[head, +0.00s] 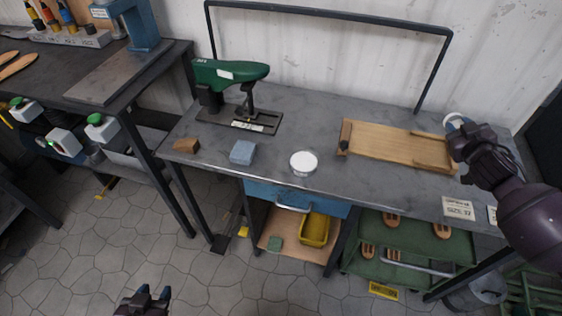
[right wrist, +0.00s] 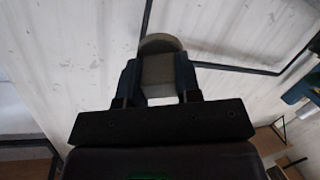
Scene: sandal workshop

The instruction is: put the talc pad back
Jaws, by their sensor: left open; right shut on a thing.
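My right gripper (head: 461,134) is above the right end of the workbench, in front of the wall. It is shut on a pale, round-edged thing, likely the talc pad (head: 455,121); the fingers hide part of it. In the right wrist view the talc pad (right wrist: 162,44) sticks out beyond the two fingers (right wrist: 158,82), which grip its sides. A round white dish or tin (head: 303,162) stands on the bench near its front edge. My left gripper (head: 150,294) is open and empty, low over the floor at the bottom of the head view.
A wooden board with raised ends (head: 395,145) lies on the bench (head: 300,120), left of my right gripper. A green press (head: 232,80), blue block (head: 243,152) and brown block (head: 186,145) stand further left. A dark frame (head: 330,18) rises behind. Cards (head: 458,208) are at the front right.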

